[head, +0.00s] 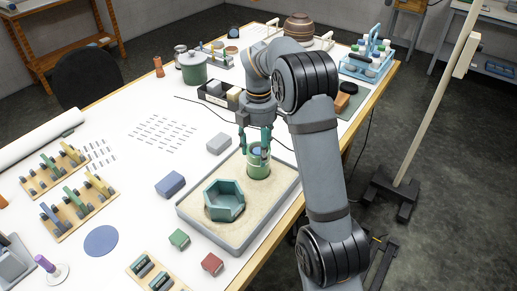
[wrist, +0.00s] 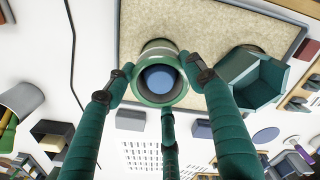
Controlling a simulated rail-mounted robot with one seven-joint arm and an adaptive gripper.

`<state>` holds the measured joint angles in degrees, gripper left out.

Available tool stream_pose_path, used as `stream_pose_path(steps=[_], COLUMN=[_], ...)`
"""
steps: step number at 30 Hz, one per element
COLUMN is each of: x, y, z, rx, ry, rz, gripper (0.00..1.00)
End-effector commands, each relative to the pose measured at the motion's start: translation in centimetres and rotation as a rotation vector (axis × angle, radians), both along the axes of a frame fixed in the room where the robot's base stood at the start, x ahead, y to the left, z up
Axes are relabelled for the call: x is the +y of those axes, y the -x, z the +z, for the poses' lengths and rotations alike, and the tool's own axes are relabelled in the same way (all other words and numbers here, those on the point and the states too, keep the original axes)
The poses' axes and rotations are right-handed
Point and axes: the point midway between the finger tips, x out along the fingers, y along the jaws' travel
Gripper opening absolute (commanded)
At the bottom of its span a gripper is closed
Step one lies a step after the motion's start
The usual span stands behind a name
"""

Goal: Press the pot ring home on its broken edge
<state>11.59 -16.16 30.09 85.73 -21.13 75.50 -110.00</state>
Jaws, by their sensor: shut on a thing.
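The pot ring (wrist: 139,91) is a green band around a round opening in the wrist view, with a blue disc showing inside it. The green pot (head: 258,172) stands upright in the sand tray (head: 212,244) in the head view. My gripper (head: 254,148) is above the pot, pointing down. In the wrist view my gripper (wrist: 160,88) has its teal fingers around the ring, shut on it. The ring is at the pot's top; whether it is fully seated on the broken edge cannot be told, as the seam is hidden.
A teal faceted bowl (head: 224,203) sits in the sand close to the pot. Blue (head: 170,184) and grey (head: 219,143) blocks lie left of the tray; green (head: 179,239) and red (head: 212,264) blocks lie in front. A black cable runs behind the pot.

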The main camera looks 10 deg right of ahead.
Motion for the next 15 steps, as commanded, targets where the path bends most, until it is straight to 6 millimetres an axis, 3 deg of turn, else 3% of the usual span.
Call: stream_pose_path(steps=[4,5,15], x=[-0.01,-0.01,-0.01], y=[0.19,0.19,0.09], z=[-0.21,-0.21,-0.10], rx=[0.007,0.007,0.004], ry=[0.000,0.000,0.000], rz=[-0.001,-0.001,-0.001], gripper=[0.26,0.55,0.75])
